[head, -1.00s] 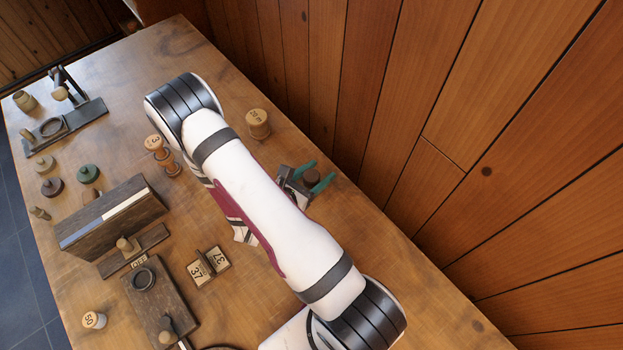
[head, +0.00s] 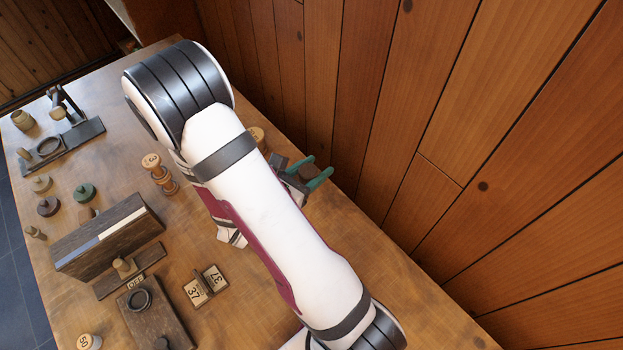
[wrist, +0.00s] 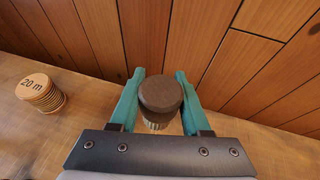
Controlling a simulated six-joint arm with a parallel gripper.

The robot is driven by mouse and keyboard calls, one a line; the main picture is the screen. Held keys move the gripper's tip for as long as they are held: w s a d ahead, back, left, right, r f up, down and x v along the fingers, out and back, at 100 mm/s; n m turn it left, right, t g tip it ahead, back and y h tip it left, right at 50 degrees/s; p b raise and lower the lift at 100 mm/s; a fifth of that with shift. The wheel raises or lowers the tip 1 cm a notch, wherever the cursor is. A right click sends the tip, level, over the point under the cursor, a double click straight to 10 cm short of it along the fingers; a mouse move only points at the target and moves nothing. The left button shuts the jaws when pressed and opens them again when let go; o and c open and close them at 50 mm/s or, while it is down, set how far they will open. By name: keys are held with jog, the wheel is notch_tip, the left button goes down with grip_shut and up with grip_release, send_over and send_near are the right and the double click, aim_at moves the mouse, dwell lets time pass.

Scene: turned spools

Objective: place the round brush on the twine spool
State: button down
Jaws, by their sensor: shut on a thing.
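The round brush (wrist: 160,94) has a dark brown round top with pale bristles below. My gripper (wrist: 160,74) has two teal fingers, one on each side of the brush, and is shut on it. The gripper (head: 318,175) also shows in the head view, beyond my forearm, with the brush (head: 307,172) between its fingers. The twine spool (wrist: 41,92) stands upright on the table, left of the gripper in the wrist view, with a ribbed tan side and a "20 m" top. In the head view my arm hides most of the spool (head: 257,134).
A wood-plank wall (head: 440,120) rises close behind the gripper. An orange spool (head: 158,173), a hinged number sign (head: 206,286) and a dark wooden block (head: 110,235) stand left of my arm. Bare table lies around the twine spool in the wrist view.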

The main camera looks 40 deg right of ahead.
jog(key=w+d+r, duration=0.7)
jog(key=w+r, duration=0.1)
jog(key=w, duration=0.5)
send_over(259, 129)
notch_tip(259, 129, down, 6)
jog(key=shift+s+d+f, duration=0.1)
jog(key=shift+s, duration=0.05)
notch_tip(259, 129, down, 4)
jog(key=shift+c, duration=1.8)
grip_release()
jog(key=shift+f, duration=0.1)
